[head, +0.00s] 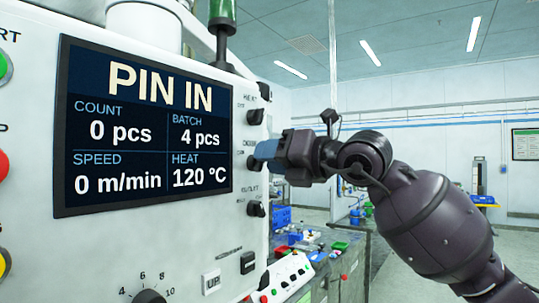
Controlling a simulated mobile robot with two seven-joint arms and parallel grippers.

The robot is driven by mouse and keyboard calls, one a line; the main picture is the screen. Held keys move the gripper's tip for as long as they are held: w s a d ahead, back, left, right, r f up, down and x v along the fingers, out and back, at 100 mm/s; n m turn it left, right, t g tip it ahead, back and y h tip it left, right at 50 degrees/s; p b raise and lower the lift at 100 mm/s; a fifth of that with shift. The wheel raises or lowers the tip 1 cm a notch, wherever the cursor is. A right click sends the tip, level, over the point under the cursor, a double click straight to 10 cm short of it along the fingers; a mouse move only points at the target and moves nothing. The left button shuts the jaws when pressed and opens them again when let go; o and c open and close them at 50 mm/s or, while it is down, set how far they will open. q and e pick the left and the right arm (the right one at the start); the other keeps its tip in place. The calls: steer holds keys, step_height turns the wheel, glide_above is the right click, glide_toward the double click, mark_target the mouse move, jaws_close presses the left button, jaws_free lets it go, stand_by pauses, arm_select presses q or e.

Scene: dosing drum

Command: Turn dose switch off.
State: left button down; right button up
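A white machine panel (130,240) fills the left side. On its right edge sit black rotary switches in a column: an upper one (257,117), a middle one (253,164) and a lower one (257,209). Their small labels are hard to read; the upper one seems to say heat. I cannot confirm which is the dose switch. My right gripper (265,153) has its blue fingertips at the middle switch and partly covers it. I cannot tell contact or finger opening. My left gripper is out of view.
The panel's screen (147,130) reads PIN IN, count 0 pcs, batch 4 pcs, speed 0 m/min, heat 120 °C. Below are a dial (149,297) and an UP button (211,281). A bench (345,270) with small coloured items stands behind, below my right arm.

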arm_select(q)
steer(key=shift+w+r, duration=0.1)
arm_select(e)
steer(key=shift+w+a, duration=0.2)
steer(key=shift+a, duration=0.05)
steer(key=shift+c, duration=0.3)
jaws_close()
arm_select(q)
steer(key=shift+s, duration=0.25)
